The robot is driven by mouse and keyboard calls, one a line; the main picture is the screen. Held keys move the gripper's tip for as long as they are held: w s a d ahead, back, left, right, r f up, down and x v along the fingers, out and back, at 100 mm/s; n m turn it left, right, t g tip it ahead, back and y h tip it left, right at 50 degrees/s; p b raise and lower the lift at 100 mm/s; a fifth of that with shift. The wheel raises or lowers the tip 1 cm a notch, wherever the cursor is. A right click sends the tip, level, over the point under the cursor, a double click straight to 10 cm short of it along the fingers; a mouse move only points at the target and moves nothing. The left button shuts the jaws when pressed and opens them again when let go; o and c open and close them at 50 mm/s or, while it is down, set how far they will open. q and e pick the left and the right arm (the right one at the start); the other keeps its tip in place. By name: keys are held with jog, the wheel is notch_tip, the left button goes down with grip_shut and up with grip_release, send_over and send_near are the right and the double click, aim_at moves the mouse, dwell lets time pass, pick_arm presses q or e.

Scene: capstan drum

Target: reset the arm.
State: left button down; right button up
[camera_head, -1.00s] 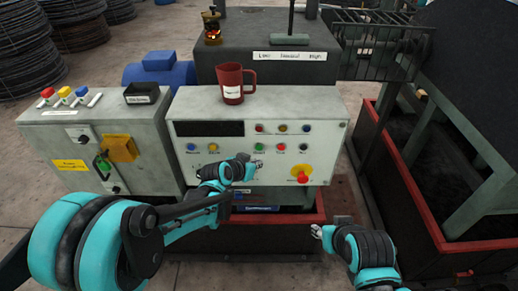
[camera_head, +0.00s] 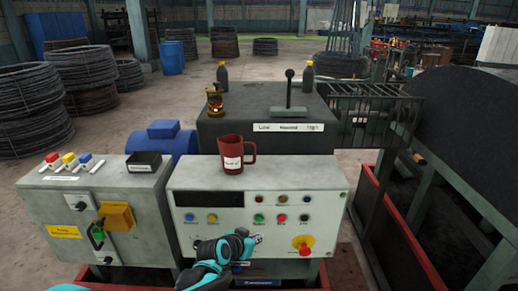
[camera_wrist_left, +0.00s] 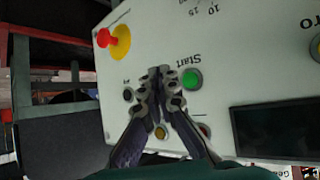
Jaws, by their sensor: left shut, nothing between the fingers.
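My left gripper (camera_head: 255,239) is in front of the white control panel (camera_head: 190,236), just below its row of coloured buttons. In the left wrist view the gripper (camera_wrist_left: 160,74) has its two fingertips together with nothing between them. A green button marked Start (camera_wrist_left: 192,79) is beside the fingertips there. A red mushroom button on a yellow disc (camera_head: 304,245) is at the panel's lower right; it also shows in the left wrist view (camera_wrist_left: 106,38). I cannot tell whether the fingers touch the panel. My right gripper is out of view.
A red mug (camera_head: 231,158) stands on top of the control panel. A grey box with coloured buttons (camera_head: 120,195) stands to its left. Behind is a dark cabinet with a lever (camera_head: 289,90). A red-rimmed trough (camera_head: 405,240) lies to the right.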

pick_arm(q)
jog(key=s+a+r+n+y, duration=0.1)
jog(key=s+a+n+y, duration=0.1)
jog(key=s+a, duration=0.3)
jog(key=s+a+r+n+g+y, duration=0.1)
jog(key=s+a, duration=0.5)
jog(key=s, duration=0.6)
jog(key=s+a+r+n+g+y, duration=0.1)
jog(key=s+a+r+n+y, duration=0.1)
jog(key=s+a, duration=0.4)
jog(key=s+n, duration=0.1)
jog(key=s, duration=0.2)
jog(key=shift+y, duration=0.3)
